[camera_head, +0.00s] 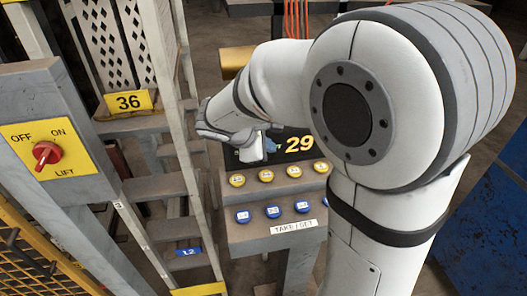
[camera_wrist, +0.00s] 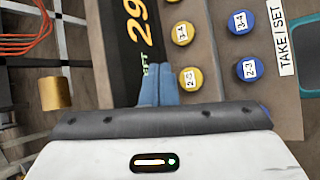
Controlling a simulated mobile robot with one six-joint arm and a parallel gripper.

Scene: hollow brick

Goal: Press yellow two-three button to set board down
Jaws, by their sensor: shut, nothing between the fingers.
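The yellow two-three button (camera_head: 266,175) is second from the left in the upper row of the button panel (camera_head: 262,234). In the wrist view the yellow two-three button (camera_wrist: 190,78) shows its label, just right of my fingertips. My gripper (camera_head: 270,146) is in front of the dark display (camera_head: 298,145), above the yellow row in the head view. Its blue fingers (camera_wrist: 158,72) are shut together and empty. They appear apart from the button; the height gap cannot be judged. No board can be made out in the gripper.
A blue two-three button (camera_wrist: 248,70) sits beside the yellow one, above the TAKE/SET label (camera_head: 294,227). Other yellow and blue buttons are close by. A lift switch box (camera_head: 60,150) with a red knob and a ladder-like frame (camera_head: 165,150) stand at left.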

